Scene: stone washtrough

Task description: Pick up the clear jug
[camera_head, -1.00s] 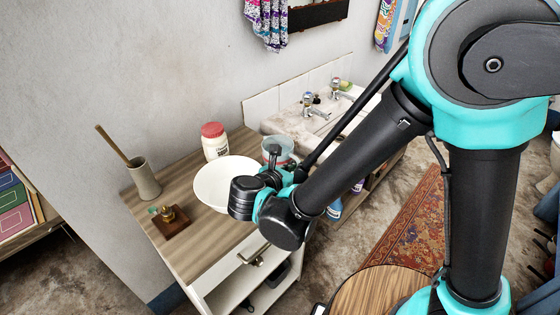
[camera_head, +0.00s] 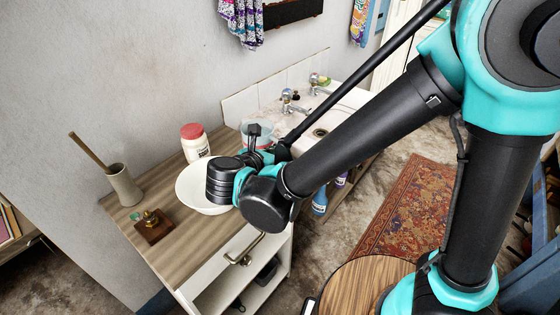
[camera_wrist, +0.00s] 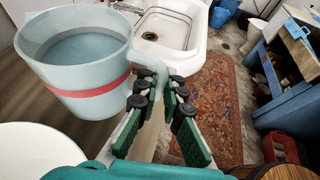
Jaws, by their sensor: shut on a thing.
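The clear jug (camera_wrist: 85,62) is a see-through, pale vessel with a red band and a handle on its right side, large in the wrist view. It looks roughly upright. My gripper (camera_wrist: 160,92) has its green-padded fingers around the jug's handle and is shut on it. In the head view the jug (camera_head: 258,130) shows behind my wrist, its lower part hidden. It appears held above the counter, right of the white bowl.
The white bowl (camera_head: 190,186) stands on the wooden counter (camera_head: 185,250), with a red-lidded jar (camera_head: 195,142) behind it. A holder with a stick (camera_head: 124,185) and a brass item on a wooden block (camera_head: 153,226) are left. A stone sink (camera_head: 345,110) lies right.

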